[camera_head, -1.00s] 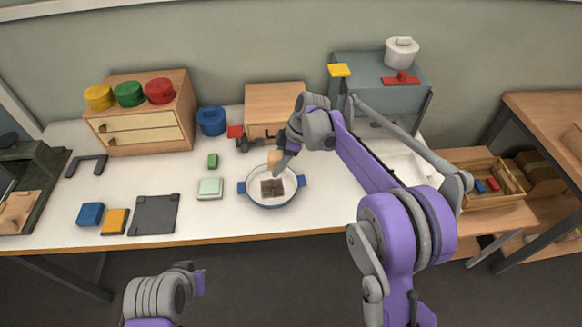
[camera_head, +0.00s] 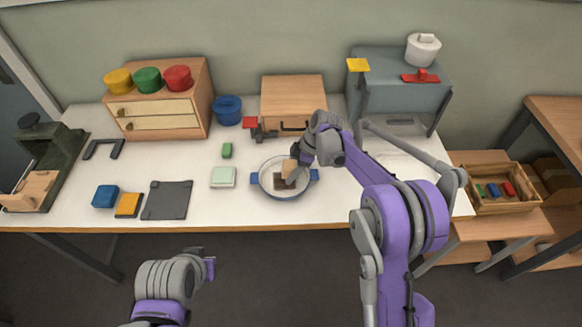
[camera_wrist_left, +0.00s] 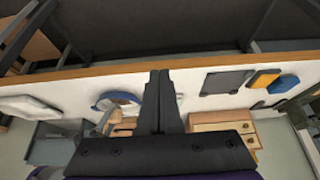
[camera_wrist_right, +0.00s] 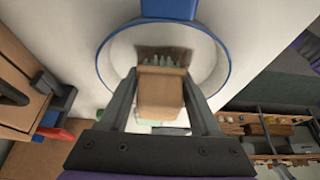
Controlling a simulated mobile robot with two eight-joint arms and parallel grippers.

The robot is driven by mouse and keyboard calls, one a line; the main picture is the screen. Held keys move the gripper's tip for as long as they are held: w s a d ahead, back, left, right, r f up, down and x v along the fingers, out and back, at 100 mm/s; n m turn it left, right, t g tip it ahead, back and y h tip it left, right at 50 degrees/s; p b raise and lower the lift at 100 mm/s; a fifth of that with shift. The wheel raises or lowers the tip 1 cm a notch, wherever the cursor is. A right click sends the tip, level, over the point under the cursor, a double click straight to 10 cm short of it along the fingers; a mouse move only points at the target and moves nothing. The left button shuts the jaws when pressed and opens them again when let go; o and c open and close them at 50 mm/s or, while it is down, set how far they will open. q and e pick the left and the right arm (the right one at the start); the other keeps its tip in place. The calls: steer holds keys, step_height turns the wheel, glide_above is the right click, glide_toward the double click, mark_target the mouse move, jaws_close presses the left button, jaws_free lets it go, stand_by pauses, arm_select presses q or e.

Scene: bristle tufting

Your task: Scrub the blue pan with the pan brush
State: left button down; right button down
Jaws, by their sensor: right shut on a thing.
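The blue pan (camera_head: 262,190) sits on the white table, round with a pale inside, blue rim and two blue handles. A brown patch (camera_head: 280,182) shows on its floor. My right gripper (camera_head: 297,164) is shut on the pan brush (camera_head: 288,168), a tan wooden block. In the right wrist view the brush (camera_wrist_right: 160,92) is between the fingers, its pale bristles pointing at the brown patch inside the pan (camera_wrist_right: 102,62). I cannot tell whether the bristles touch. My left gripper (camera_head: 210,268) is empty and off the table's front edge; its fingers (camera_wrist_left: 160,75) are together.
A pale green sponge-like block (camera_head: 223,177) and a dark grey board (camera_head: 167,200) lie left of the pan. A wooden box (camera_head: 292,97) with a dark handle and a blue pot (camera_head: 228,110) stand behind. A grey box-shaped unit (camera_head: 405,90) stands back right.

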stand_by(0.3)
arm_select(q)
steer(key=w+d+r+m+g, duration=0.1)
steer(key=w+d+r+m, duration=0.2)
steer(key=w, duration=0.6)
steer(key=m+g+h, duration=0.3)
steer(key=m, duration=0.6)
glide_above(254, 176)
steer(key=f, duration=0.4)
steer(key=shift+s+a+f, duration=0.15)
steer(key=shift+a+f, duration=0.25)
steer(key=shift+f, duration=2.2)
steer(key=shift+f, duration=1.05)
arm_select(e)
steer(key=shift+f, duration=0.9)
